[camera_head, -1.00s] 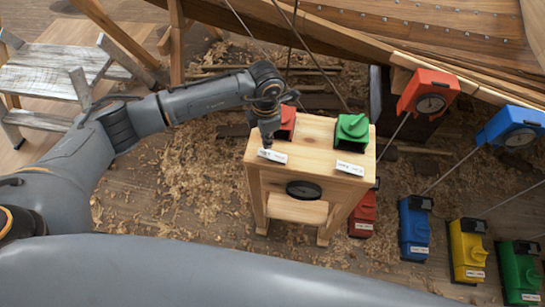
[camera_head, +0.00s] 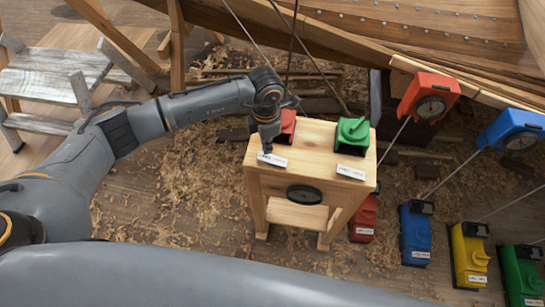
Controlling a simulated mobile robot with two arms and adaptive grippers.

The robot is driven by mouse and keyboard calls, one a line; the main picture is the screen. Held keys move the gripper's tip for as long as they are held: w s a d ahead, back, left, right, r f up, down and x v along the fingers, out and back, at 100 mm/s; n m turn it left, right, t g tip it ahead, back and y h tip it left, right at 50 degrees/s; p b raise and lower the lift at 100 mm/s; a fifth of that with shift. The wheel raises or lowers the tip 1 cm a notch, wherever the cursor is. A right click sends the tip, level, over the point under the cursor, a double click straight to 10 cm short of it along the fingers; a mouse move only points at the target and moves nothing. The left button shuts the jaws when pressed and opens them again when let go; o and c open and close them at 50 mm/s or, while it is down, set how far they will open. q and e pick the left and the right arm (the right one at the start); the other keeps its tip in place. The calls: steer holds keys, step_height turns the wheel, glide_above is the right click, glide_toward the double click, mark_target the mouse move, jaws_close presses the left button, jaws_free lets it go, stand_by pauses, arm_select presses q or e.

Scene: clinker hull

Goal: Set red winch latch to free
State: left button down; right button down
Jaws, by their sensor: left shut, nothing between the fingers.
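A red winch latch (camera_head: 288,124) sits on the left of the top of a small wooden stand (camera_head: 310,158). My left arm's wrist covers much of it, so its setting cannot be read. A white label (camera_head: 272,160) lies in front of it; its text is too small to read. My left gripper (camera_head: 267,150) is shut and points down just behind the label, at the left front of the red latch. Whether it touches the latch cannot be told. My right gripper is not in view.
A green latch (camera_head: 352,135) stands on the right of the stand top. Red, blue, yellow and green boxes (camera_head: 415,235) line the floor at right. Red (camera_head: 430,95) and blue (camera_head: 512,128) gauges hang by the hull (camera_head: 440,30). Thin lines cross above the shavings.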

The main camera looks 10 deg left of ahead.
mark_target(267, 158)
arm_select(q)
steer(key=shift+s+f+b, duration=0.1)
steer(key=shift+f+b, duration=1.8)
steer(key=shift+f, duration=0.15)
stand_by(1.2)
steer(key=shift+r, duration=0.1)
steer(key=shift+r+p, duration=0.65)
steer(key=shift+r, duration=0.2)
steer(key=shift+r+p, duration=1.35)
steer(key=shift+r, duration=1.25)
